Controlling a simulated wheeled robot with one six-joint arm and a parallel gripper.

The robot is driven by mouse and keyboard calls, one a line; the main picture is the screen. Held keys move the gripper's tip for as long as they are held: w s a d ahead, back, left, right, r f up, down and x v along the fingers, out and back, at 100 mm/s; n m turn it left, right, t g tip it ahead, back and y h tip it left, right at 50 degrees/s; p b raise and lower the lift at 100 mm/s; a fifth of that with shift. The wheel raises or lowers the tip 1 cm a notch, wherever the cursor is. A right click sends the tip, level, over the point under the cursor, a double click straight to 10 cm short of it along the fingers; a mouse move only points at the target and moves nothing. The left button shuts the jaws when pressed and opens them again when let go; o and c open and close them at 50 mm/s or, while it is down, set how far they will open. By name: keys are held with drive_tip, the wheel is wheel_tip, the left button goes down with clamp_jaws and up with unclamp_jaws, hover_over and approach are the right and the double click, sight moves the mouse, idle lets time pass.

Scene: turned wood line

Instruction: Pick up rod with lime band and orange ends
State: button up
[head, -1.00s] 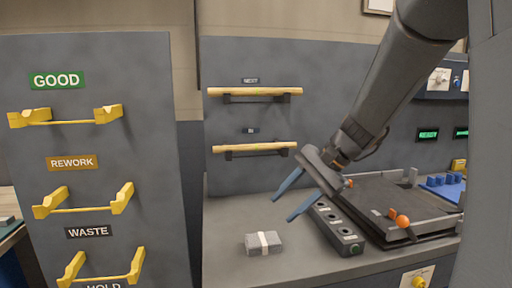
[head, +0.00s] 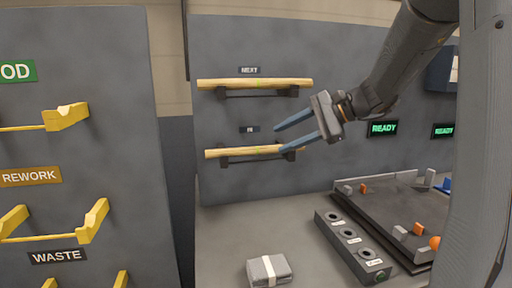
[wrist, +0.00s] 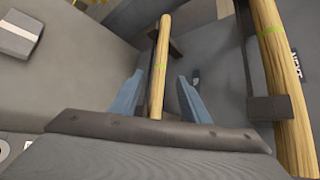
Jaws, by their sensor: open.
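Two pale wooden rods, each with a lime band, lie on wall racks in the head view. The upper rod (head: 225,84) is under the NEXT label, and the lower rod (head: 228,153) is under a smaller label. I cannot make out clear orange ends on either. My gripper (head: 279,139) is open at the right part of the lower rod, with blue fingers pointing left. In the wrist view the lower rod (wrist: 159,68) runs between the two fingers (wrist: 158,92), which stand apart from it. The upper rod (wrist: 268,60) is to the right.
Yellow brackets labelled REWORK (head: 30,177) and WASTE (head: 58,257) are on the left panel. A grey block with a white band (head: 258,272) lies on the bench. A black box with round holes (head: 355,250) and a dark tray (head: 385,205) with orange parts stand at right.

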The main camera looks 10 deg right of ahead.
sight(262, 148)
drive_tip(key=x, duration=0.3)
drive_tip(key=shift+w+f+p, duration=0.1)
drive_tip(key=shift+w+p, duration=0.1)
drive_tip(key=shift+p, duration=0.15)
drive_tip(key=p+x, duration=0.1)
drive_tip(key=x, duration=0.3)
drive_tip(key=shift+w+f, duration=0.2)
clamp_jaws()
